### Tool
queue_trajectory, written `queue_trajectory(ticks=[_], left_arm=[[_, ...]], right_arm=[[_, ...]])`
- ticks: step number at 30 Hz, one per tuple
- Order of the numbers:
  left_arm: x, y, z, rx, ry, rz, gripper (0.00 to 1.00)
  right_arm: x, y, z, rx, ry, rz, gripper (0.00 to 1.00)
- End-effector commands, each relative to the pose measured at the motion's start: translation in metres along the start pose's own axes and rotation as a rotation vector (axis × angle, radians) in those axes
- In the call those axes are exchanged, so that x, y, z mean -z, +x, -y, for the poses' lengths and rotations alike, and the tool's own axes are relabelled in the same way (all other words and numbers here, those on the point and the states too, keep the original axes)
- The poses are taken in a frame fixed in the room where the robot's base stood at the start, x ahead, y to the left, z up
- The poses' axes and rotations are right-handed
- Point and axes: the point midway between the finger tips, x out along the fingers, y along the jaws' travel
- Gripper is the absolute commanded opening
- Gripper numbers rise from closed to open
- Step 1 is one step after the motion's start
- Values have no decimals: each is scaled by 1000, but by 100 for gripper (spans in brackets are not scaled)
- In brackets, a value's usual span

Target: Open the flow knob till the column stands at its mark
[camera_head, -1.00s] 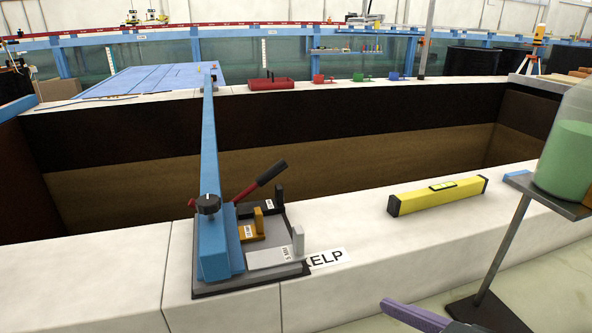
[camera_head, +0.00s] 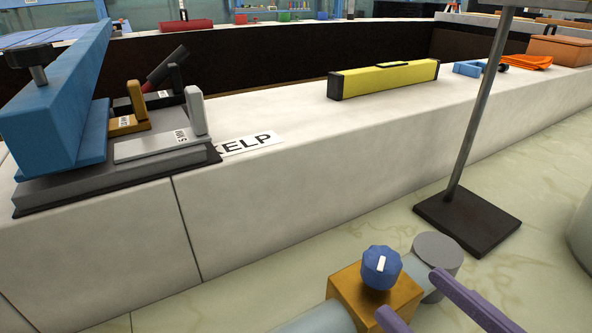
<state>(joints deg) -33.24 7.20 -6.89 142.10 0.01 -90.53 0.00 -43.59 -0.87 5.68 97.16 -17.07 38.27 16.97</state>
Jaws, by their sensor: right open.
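The blue flow knob (camera_head: 381,267), with a white pointer mark on top, sits on a brass valve block (camera_head: 375,297) at the bottom centre. A grey pipe (camera_head: 318,319) meets the block, and a grey round end (camera_head: 437,254) stands on its far side. My right gripper (camera_head: 410,294) shows as two purple fingers spread apart at the bottom right. Its fingertips are near the brass block, and I see no grip on the knob. No liquid column or mark shows in the view. My left gripper is not in view.
A blue clamp bar (camera_head: 65,85) with small levers stands on the white ledge (camera_head: 300,135) beside a KELP label (camera_head: 247,144). A yellow spirit level (camera_head: 383,79) lies further right. A stand (camera_head: 468,213) rises from the floor behind the knob. Orange cloth (camera_head: 527,62) lies at the right.

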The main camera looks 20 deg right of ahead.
Motion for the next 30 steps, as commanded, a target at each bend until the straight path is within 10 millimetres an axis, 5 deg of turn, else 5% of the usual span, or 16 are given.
queue_trajectory(ticks=[9,21,30], left_arm=[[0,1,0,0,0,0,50],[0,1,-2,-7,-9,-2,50],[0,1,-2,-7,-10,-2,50]], right_arm=[[0,54,0,1,-1,-2,76],[0,64,0,0,0,1,76],[0,64,0,0,0,1,43]])
